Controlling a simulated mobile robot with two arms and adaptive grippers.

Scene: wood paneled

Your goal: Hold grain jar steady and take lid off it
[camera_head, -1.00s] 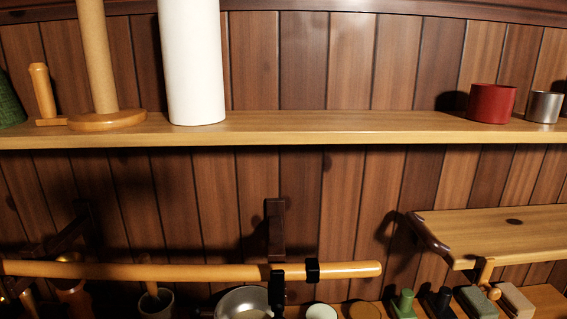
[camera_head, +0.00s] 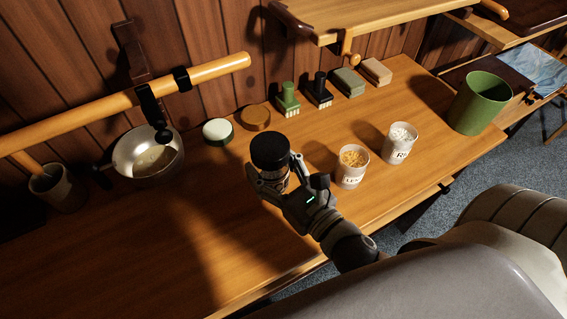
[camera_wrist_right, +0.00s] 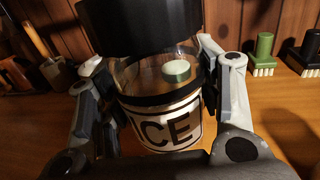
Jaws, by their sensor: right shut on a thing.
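The grain jar (camera_head: 273,181) stands upright over the wooden counter with its black lid (camera_head: 270,149) on top. In the right wrist view the jar (camera_wrist_right: 165,125) has clear walls and a white label with black bands, on which "CE" can be read. The black lid (camera_wrist_right: 150,25) covers its top there. My right gripper (camera_head: 275,171) is shut on the jar's body below the lid, one finger on each side. Whether the jar's base touches the counter is hard to tell. My left gripper is not in view.
Two labelled open cups, one with yellow bits (camera_head: 352,168) and one with white contents (camera_head: 400,142), stand right of the jar. A green bin (camera_head: 480,103) stands further right. Brushes and blocks line the back. A metal pan (camera_head: 147,155) is at left. The front-left counter (camera_head: 190,245) is clear.

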